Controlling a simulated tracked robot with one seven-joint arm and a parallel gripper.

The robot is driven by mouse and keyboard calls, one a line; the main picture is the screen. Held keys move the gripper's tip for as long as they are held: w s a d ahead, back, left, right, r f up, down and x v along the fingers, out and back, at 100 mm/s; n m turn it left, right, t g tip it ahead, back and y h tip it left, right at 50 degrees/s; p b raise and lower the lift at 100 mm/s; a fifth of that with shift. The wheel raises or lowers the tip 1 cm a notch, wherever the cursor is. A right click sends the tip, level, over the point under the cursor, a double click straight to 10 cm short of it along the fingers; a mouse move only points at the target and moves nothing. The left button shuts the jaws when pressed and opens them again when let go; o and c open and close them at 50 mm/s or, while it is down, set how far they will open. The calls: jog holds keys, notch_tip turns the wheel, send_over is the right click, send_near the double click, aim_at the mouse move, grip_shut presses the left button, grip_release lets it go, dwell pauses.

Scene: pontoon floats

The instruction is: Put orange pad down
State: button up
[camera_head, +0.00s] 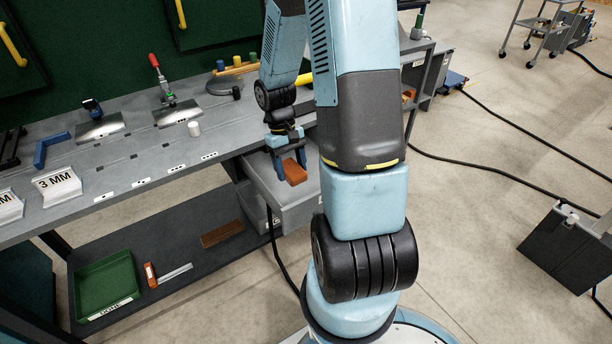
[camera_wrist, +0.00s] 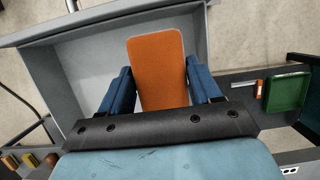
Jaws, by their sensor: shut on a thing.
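The orange pad (camera_head: 294,171) is a flat, rounded block held between the blue fingers of my gripper (camera_head: 289,166). In the wrist view the pad (camera_wrist: 158,62) reaches out beyond the two fingers of my gripper (camera_wrist: 158,92), which stand on either side of it. My gripper and the pad are over a grey open drawer or bin (camera_head: 262,186) at the bench front. Its pale inside and rim show around the pad in the wrist view (camera_wrist: 78,38). I cannot tell whether the pad touches the bottom.
On the lower shelf are a green tray (camera_head: 106,284) and a brown block (camera_head: 222,234). Black cables (camera_head: 520,130) cross the floor at right. A dark grey box (camera_head: 566,248) stands there.

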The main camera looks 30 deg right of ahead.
jog(key=w+d+f, duration=0.2)
jog(key=d, duration=0.1)
send_over(308, 185)
jog(key=w, duration=0.1)
notch_tip(308, 185, down, 6)
jog(key=shift+r, duration=0.15)
jog(key=shift+d+f, duration=0.1)
jog(key=shift+f, duration=1.5)
jog(key=shift+f, duration=0.2)
